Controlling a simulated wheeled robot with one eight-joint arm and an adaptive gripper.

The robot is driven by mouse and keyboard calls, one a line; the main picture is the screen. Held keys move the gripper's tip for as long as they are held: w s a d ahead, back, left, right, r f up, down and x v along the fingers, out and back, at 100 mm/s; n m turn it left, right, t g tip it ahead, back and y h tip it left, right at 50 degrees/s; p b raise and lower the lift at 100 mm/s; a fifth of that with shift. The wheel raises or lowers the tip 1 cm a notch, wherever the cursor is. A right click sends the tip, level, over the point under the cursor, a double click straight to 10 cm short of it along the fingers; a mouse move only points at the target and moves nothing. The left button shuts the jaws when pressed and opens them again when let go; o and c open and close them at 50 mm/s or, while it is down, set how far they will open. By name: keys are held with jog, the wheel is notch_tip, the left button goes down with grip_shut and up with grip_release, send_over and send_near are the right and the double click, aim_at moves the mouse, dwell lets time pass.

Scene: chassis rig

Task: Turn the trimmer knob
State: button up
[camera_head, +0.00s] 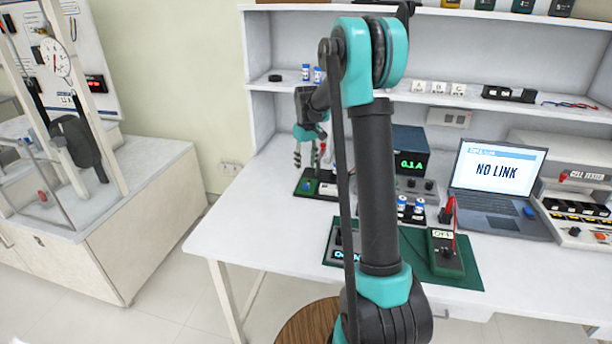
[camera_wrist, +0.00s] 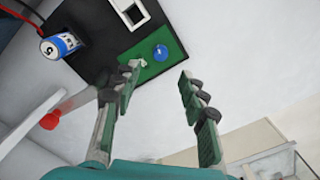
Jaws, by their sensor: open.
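A black base (camera_wrist: 90,40) carries a small green board (camera_wrist: 158,72) in the wrist view. A round blue knob (camera_wrist: 160,53), which looks like the trimmer knob, sits on the board. My gripper (camera_wrist: 158,74) is open and empty, its two fingers apart and pointing toward the board. The blue knob appears beyond the fingertips, between their lines; I see no contact. In the head view my gripper (camera_head: 309,160) hangs above the same black base (camera_head: 306,187) at the bench's left part, and my arm hides part of the area.
A blue-and-white cell (camera_wrist: 61,45) and a white lever with a red knob (camera_wrist: 47,121) are beside the board. A green mat (camera_head: 462,279) with devices, a supply reading 0.1A (camera_head: 411,164) and a NO LINK laptop (camera_head: 497,172) stand right. Shelves rise behind.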

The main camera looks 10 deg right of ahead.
jog(key=shift+r, duration=1.65)
jog(key=shift+s, duration=0.1)
jog(key=s+d+f+m+t, duration=0.1)
jog(key=s+f, duration=0.2)
jog(key=s, duration=0.9)
jog(key=s+d+f+m+t, duration=0.1)
jog(key=s+f+m, duration=0.1)
jog(key=s, duration=1)
jog(key=s+d+f+m+t, duration=0.1)
jog(key=s+f, duration=0.3)
jog(key=s, duration=0.7)
jog(key=shift+s+d+t, duration=0.4)
jog(key=shift+t, duration=0.2)
jog(key=shift+w+r, duration=0.1)
jog(key=shift+r, duration=0.05)
